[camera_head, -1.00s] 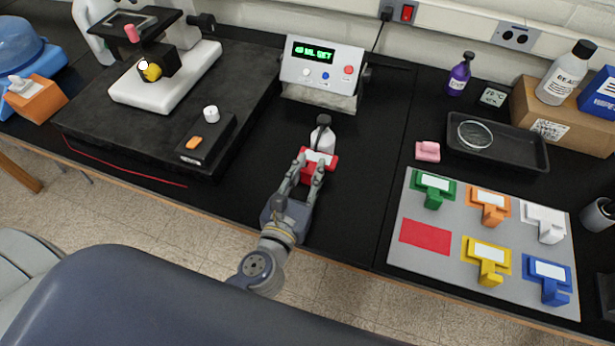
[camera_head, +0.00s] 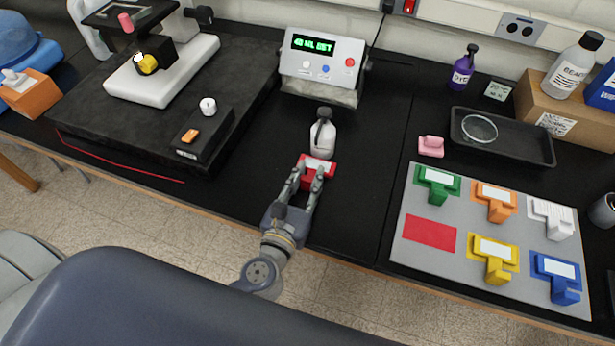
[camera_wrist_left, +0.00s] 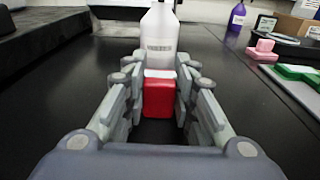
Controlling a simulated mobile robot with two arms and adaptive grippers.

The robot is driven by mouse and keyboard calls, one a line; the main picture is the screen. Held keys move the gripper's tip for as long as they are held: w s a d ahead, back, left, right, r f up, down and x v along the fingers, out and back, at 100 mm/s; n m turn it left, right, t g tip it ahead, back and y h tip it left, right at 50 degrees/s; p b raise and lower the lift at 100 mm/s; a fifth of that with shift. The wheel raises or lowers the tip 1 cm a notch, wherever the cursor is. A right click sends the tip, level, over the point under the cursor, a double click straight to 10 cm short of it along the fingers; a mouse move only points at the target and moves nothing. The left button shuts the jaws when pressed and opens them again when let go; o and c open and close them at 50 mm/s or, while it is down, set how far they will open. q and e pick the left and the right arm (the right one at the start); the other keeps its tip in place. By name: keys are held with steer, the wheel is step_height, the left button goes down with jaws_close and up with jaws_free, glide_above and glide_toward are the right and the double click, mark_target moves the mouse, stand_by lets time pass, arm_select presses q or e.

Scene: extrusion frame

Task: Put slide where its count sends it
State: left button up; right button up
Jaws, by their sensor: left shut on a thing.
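My left gripper (camera_head: 309,183) is shut on a red holder (camera_head: 320,165) with a white label on top. In the left wrist view the red holder (camera_wrist_left: 159,98) sits between the two fingers, in front of a white bottle (camera_wrist_left: 158,45). I cannot tell if the holder touches the table. A grey board (camera_head: 405,262) at the right carries green (camera_head: 437,184), orange (camera_head: 495,202), white (camera_head: 552,217), yellow (camera_head: 493,257) and blue (camera_head: 557,277) holders with pale labels. Its red rectangle (camera_head: 429,233) is bare. The microscope (camera_head: 165,75) stands at the left. My right gripper is out of view.
The white bottle (camera_head: 322,139) stands just beyond the held holder. Behind it is a box with a green display (camera_head: 322,62). A pink block (camera_head: 431,146) and a dark tray with a glass dish (camera_head: 536,156) lie behind the board. Black table between gripper and board is clear.

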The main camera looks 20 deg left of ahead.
arm_select(q)
steer(key=o, duration=1)
steer(key=shift+r, duration=0.1)
steer(key=shift+r+p, duration=0.5)
steer(key=s+b, duration=0.2)
steer(key=s, duration=0.3)
steer(key=s+b, duration=0.2)
steer(key=s, duration=0.3)
steer(key=shift+s+a+r+b, duration=0.15)
steer(key=shift+s+r+b, duration=0.05)
steer(key=shift+b, duration=0.2)
steer(key=shift+s+r, duration=0.2)
steer(key=shift+s, duration=0.55)
